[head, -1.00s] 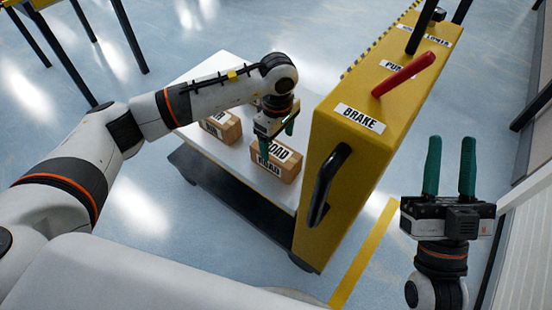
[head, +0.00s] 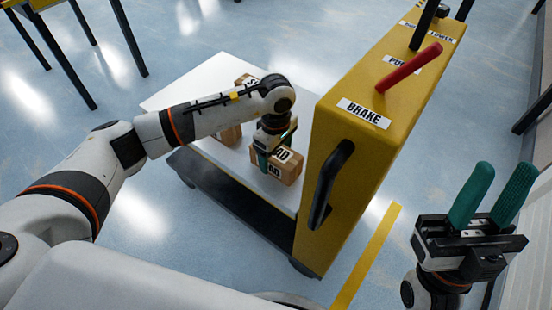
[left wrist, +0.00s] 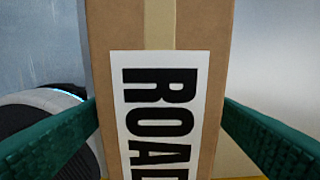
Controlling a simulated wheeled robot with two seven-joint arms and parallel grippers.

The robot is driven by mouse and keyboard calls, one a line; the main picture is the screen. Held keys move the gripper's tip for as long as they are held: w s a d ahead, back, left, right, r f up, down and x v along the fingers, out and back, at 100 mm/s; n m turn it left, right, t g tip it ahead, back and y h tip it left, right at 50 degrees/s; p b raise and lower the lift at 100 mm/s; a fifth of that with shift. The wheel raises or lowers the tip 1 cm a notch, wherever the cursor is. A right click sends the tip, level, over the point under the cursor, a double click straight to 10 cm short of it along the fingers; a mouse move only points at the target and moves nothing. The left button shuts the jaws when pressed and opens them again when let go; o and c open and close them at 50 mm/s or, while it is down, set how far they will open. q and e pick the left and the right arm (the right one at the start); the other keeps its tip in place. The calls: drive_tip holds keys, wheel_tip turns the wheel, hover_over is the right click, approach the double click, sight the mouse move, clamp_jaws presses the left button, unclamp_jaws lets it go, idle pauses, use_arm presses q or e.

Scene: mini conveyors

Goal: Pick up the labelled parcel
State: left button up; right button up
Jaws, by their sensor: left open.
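The brown cardboard parcel labelled ROAD (head: 287,169) sits on the white top of the cart, beside the yellow upright. My left gripper (head: 277,147) is open and down over it. In the left wrist view the parcel (left wrist: 160,85) fills the middle, with a green finger on each side; I cannot tell whether the fingers touch it. My gripper and wrist hide part of the parcel in the head view. My right gripper (head: 506,172) is open and empty, to the right of the cart, its green fingers pointing up.
Another parcel (head: 247,79) stands farther back on the white cart top (head: 195,82), and one more (head: 229,135) is mostly hidden by my left arm. The yellow upright (head: 348,150) with its black handle (head: 327,185) and red lever (head: 409,67) stands close right of the gripper.

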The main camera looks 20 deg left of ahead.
use_arm(q)
drive_tip(key=c, duration=1.3)
drive_tip(key=shift+o, duration=0.2)
drive_tip(key=shift+r, duration=0.1)
